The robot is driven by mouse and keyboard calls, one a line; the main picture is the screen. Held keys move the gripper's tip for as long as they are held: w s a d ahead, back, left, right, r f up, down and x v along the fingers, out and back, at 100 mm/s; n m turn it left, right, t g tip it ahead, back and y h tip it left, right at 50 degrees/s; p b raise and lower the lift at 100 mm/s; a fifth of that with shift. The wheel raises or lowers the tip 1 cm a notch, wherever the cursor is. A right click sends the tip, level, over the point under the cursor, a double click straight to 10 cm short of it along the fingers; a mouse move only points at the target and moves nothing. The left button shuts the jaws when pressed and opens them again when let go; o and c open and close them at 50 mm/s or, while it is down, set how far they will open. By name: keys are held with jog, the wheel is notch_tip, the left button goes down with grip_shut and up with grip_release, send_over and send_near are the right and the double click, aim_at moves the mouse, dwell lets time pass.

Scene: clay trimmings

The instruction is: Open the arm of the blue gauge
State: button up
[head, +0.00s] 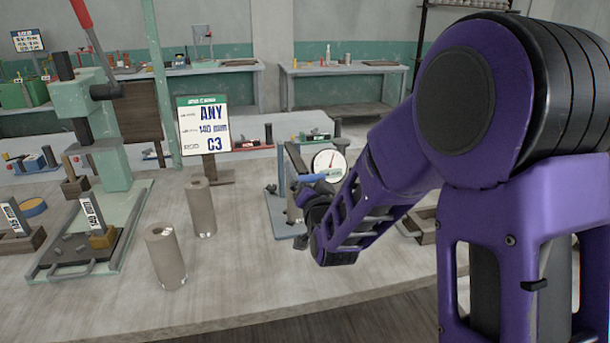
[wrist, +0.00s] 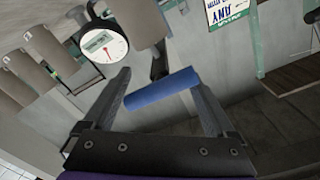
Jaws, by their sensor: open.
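The blue gauge (head: 281,215) stands on the workbench at centre, with a blue base plate and a round white dial (head: 330,165). The dial also shows at upper left in the wrist view (wrist: 105,43). The gauge's arm ends in a blue cylindrical handle (head: 311,178). In the wrist view the handle (wrist: 162,90) lies crosswise between my gripper's (wrist: 157,77) two spread fingers. My gripper is open; I cannot tell whether a finger touches the handle. In the head view my arm hides part of the gauge, and the fingers are hard to make out.
Two grey-brown clay cylinders (head: 166,257) (head: 200,208) stand upright left of the gauge. A sign reading "ANY, 140 mm, C3" (head: 204,127) stands behind them. A green press (head: 108,140) is at left. The bench front (head: 225,290) is clear.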

grip_shut()
dwell(0.4)
jog(key=shift+r, duration=0.15)
